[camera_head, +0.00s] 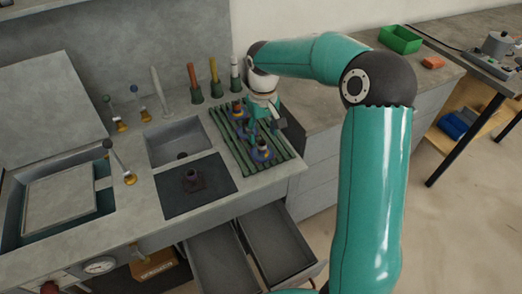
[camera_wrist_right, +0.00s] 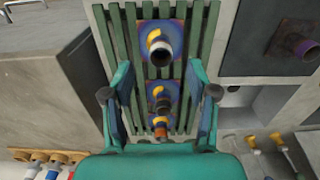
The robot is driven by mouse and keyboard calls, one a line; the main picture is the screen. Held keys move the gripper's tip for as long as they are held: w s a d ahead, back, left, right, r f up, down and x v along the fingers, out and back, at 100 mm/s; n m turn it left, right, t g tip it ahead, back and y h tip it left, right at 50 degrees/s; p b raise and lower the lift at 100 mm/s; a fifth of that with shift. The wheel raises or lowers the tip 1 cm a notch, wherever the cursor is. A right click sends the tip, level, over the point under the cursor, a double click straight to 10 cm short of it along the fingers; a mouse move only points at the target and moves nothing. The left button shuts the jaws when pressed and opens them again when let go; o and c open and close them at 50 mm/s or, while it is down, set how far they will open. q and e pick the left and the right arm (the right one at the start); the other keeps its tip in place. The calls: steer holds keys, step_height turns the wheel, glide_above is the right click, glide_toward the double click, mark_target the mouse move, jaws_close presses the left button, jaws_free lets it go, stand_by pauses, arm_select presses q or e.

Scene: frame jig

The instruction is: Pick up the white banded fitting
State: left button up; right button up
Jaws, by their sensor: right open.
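The white banded fitting (camera_wrist_right: 160,47) appears to be the one with a pale ring and dark open end at the top of the right wrist view. It stands on a blue and purple pad on the green slatted rack (camera_wrist_right: 207,30). In the head view it seems to be the nearest fitting (camera_head: 264,152). My right gripper (camera_wrist_right: 159,94) is open and empty above the rack, its fingers to either side of the row; it also shows in the head view (camera_head: 264,124). A dark fitting (camera_wrist_right: 161,100) and an orange banded one (camera_wrist_right: 161,128) lie between the fingers in the picture. My left gripper is not seen.
A dark mat (camera_head: 216,196) with a brown fitting (camera_head: 194,180) lies left of the rack. A sink (camera_head: 182,142) is behind the mat. Coloured upright posts (camera_head: 214,82) stand behind the rack. Open drawers (camera_head: 278,248) are below the front edge.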

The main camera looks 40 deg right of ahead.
mark_target(262, 142)
steer(key=shift+w+f+p, duration=0.15)
steer(key=shift+f+p, duration=0.2)
steer(key=shift+f, duration=2.65)
jaws_close()
